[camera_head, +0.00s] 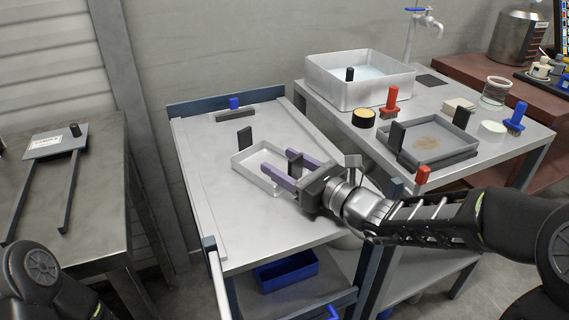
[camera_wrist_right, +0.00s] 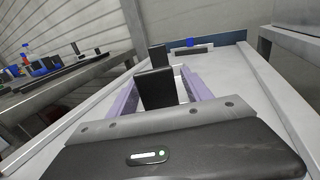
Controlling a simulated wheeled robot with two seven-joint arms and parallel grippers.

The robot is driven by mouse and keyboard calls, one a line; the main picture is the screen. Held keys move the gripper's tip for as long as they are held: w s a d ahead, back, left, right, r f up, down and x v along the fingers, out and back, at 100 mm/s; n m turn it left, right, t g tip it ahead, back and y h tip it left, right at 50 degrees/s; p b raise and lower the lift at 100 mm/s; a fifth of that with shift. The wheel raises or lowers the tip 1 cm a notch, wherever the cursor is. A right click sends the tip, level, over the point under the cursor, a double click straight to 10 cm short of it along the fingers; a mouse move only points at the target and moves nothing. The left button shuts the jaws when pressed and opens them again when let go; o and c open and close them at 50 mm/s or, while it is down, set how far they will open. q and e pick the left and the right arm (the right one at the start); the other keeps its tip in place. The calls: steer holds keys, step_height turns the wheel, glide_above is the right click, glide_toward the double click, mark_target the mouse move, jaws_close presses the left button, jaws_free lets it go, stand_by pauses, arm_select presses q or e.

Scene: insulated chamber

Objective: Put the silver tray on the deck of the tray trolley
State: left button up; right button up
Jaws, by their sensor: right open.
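The silver tray (camera_head: 249,181) is a shallow, pale rectangular tray with an upright black handle at each end. It rests flat on the light grey deck (camera_head: 215,193) of the tray trolley. My right gripper (camera_head: 270,160) is open, its two purple fingers reaching over the tray's near right end. The near black handle (camera_head: 295,164) stands between the fingers, with no clear grip on it. In the right wrist view this handle (camera_wrist_right: 155,89) stands between the spread fingers (camera_wrist_right: 160,88), with the far handle (camera_wrist_right: 157,56) behind. The gripper hides part of the tray. My left gripper is out of view.
A blue-handled tool (camera_head: 236,111) lies at the deck's back edge. The right table holds a dark stained tray (camera_head: 430,138), a white basin (camera_head: 360,78), and red- and blue-handled brushes. A left bench (camera_head: 95,195) holds a flat two-pronged item. The deck's left and front are clear.

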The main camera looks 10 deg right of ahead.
steer(key=shift+r, duration=0.25)
steer(key=p+v, duration=0.2)
steer(key=v, duration=1)
steer(key=shift+f, duration=0.1)
stand_by(0.4)
